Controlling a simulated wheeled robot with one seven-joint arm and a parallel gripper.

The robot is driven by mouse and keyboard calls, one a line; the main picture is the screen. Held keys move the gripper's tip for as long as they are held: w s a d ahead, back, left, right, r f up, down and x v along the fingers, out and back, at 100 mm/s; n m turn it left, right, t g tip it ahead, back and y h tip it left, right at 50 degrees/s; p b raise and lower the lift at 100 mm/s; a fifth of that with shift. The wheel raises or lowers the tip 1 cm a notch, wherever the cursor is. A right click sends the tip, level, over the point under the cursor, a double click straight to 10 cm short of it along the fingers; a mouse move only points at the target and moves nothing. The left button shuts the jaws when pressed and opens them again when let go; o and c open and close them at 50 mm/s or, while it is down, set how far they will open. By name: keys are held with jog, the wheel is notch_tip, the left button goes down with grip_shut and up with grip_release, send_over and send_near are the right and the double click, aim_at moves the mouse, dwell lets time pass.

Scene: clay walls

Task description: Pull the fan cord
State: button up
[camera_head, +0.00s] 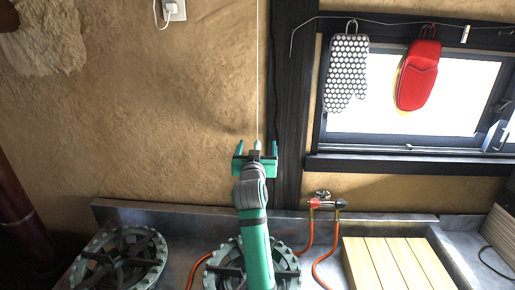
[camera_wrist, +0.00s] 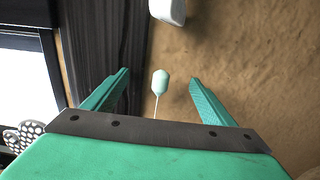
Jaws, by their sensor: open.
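The fan cord (camera_head: 257,70) hangs as a thin pale line down the clay wall in the head view, ending near my gripper. In the wrist view its pale green-white pull knob (camera_wrist: 160,81) shows with a short stretch of cord. My gripper (camera_head: 257,148) is open, with green fingers. In the wrist view the knob appears between the two fingers of my gripper (camera_wrist: 159,77), with clear space on both sides. No finger visibly touches it. Whether it lies at fingertip depth cannot be told. The fan itself is not in view.
A dark wooden post (camera_head: 293,100) stands just right of my gripper. A dotted mitt (camera_head: 346,72) and red mitt (camera_head: 418,78) hang before the window. Below are gas burners (camera_head: 118,260), red hoses (camera_head: 324,268) and a slatted board (camera_head: 385,265). A white object (camera_wrist: 168,10) shows in the wrist view.

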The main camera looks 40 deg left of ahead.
jog(key=v, duration=0.8)
dwell(0.6)
